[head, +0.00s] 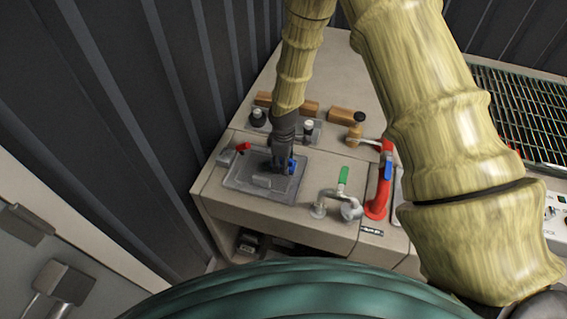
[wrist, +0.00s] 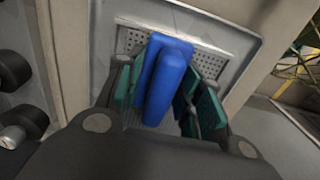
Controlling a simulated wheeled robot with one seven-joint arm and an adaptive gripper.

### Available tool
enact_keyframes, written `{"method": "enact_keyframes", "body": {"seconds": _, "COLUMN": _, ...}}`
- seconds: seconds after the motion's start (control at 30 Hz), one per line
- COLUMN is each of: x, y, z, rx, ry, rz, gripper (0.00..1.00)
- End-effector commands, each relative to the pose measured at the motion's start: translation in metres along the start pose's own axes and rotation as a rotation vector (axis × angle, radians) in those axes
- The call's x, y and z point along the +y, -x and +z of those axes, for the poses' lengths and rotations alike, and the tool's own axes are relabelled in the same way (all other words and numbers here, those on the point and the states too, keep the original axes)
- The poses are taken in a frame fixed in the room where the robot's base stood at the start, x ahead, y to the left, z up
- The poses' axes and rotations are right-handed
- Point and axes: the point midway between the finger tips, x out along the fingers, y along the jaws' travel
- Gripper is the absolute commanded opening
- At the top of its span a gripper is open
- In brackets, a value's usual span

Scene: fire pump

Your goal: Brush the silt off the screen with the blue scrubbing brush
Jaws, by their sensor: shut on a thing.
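The blue scrubbing brush (wrist: 166,82) is between the green-padded fingers of my gripper (wrist: 170,95) in the wrist view. My gripper is shut on it. In the head view my gripper (head: 283,160) points down over the grey tray, with a little of the blue brush (head: 291,166) showing beside the fingers. The perforated screen (wrist: 207,63) lies in the tray under and around the brush. Whether the bristles touch the screen is hidden by the brush and fingers. Silt cannot be made out on the visible part of the screen.
The grey tray (head: 240,183) is set in a beige bench (head: 330,236). A red-handled valve (head: 243,147) stands at its left. A green-handled tap (head: 342,178) and a red pipe (head: 380,190) stand to the right. Black knobs (head: 258,116) and wooden blocks (head: 345,116) are behind.

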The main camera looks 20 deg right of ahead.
Motion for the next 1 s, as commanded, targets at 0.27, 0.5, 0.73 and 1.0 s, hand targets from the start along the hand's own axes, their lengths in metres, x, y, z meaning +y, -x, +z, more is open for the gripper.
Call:
{"method": "enact_keyframes", "body": {"seconds": 0.27, "x": 0.000, "y": 0.024, "z": 0.000, "rx": -0.001, "ry": -0.001, "rz": -0.001, "gripper": 0.18}}
{"method": "enact_keyframes", "body": {"seconds": 0.5, "x": 0.000, "y": 0.042, "z": 0.001, "rx": 0.000, "ry": -0.001, "rz": 0.000, "gripper": 0.18}}
{"method": "enact_keyframes", "body": {"seconds": 0.73, "x": 0.000, "y": 0.053, "z": 0.001, "rx": 0.000, "ry": -0.001, "rz": -0.001, "gripper": 0.18}}
{"method": "enact_keyframes", "body": {"seconds": 1.0, "x": 0.000, "y": 0.053, "z": 0.000, "rx": 0.000, "ry": -0.001, "rz": 0.000, "gripper": 0.18}}
